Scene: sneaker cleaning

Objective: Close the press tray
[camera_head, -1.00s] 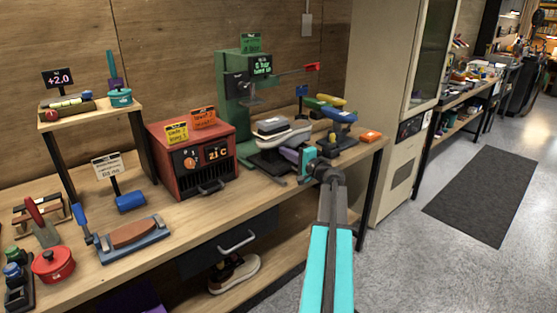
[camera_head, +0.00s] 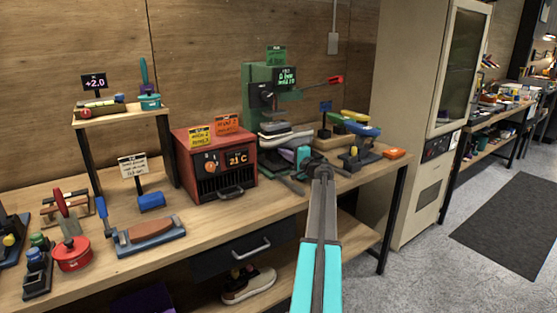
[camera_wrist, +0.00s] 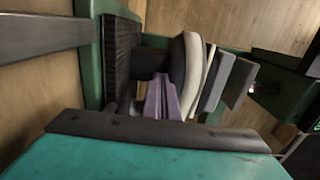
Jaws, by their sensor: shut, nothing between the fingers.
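The green press (camera_head: 258,110) stands at the back of the bench. Its press tray (camera_head: 270,154) is a dark platform low at its front, largely hidden by my arm and the load. A stack of pale and dark soles (camera_head: 286,139) sits over the tray, beneath the press head; it also shows side-on in the wrist view (camera_wrist: 192,70). A purple piece (camera_wrist: 162,100) shows below the stack. My gripper (camera_head: 304,156) is shut and empty, close to the tray's front right side. Whether it touches the tray cannot be told.
A red heater box (camera_head: 215,165) stands left of the press. The press's red-tipped lever (camera_head: 334,80) sticks out to the right.

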